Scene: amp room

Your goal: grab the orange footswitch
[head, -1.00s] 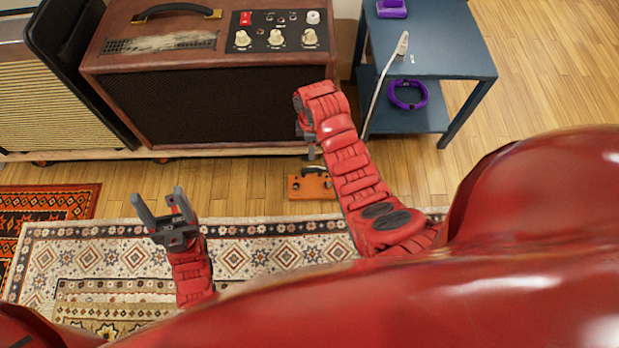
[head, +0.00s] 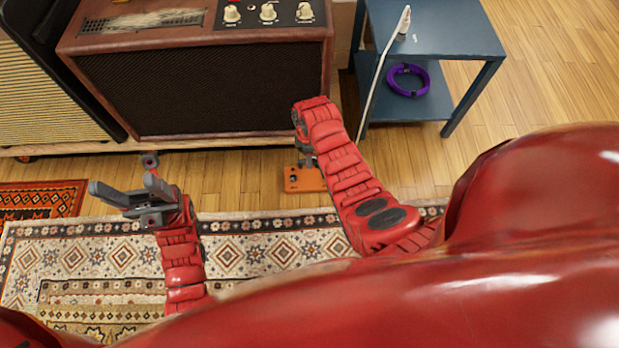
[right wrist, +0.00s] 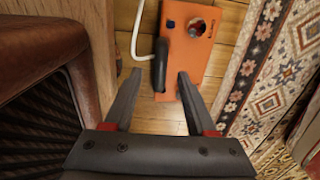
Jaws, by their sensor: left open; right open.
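The orange footswitch (head: 303,180) lies on the wood floor between the amp and the patterned rug. In the right wrist view the footswitch (right wrist: 182,45) shows a round silver button, a small blue part and a black piece along its left side. My right gripper (right wrist: 159,75) is open, its fingers pointing toward the footswitch's near end. In the head view my right arm hides most of that gripper.
A brown amp (head: 200,90) stands behind the footswitch, on a low wooden platform. A blue side table (head: 445,50) with a coiled purple cable (head: 408,80) is at right. A white cable (right wrist: 137,30) runs beside the footswitch. The patterned rug (head: 255,240) lies in front.

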